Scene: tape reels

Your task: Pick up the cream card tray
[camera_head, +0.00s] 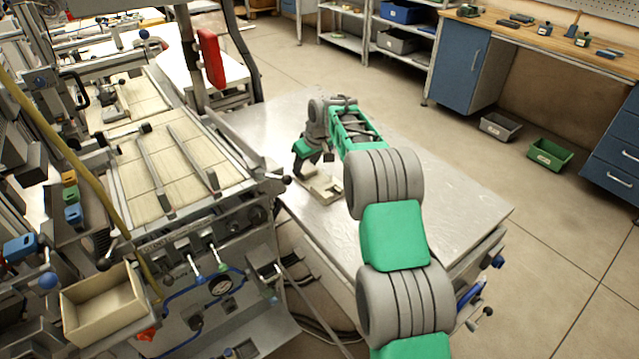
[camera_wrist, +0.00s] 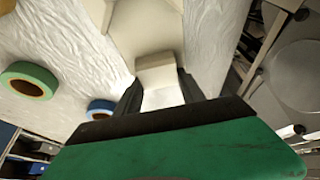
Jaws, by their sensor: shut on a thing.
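The cream card tray (camera_head: 325,191) is at the left part of the metal table, partly hidden by my gripper (camera_head: 308,165). In the wrist view the pale tray (camera_wrist: 140,28) fills the top middle, and a cream block-like part of it lies between the two dark fingers of my gripper (camera_wrist: 160,92). My gripper is shut on that part. I cannot tell whether the tray touches the table or is slightly above it.
The metal table (camera_head: 440,205) has free room at its right. A green tape reel (camera_wrist: 30,82) and a blue reel (camera_wrist: 100,108) show in the wrist view. A machine with slatted beds (camera_head: 165,170) stands close on the left. An open wooden box (camera_head: 103,318) is at lower left.

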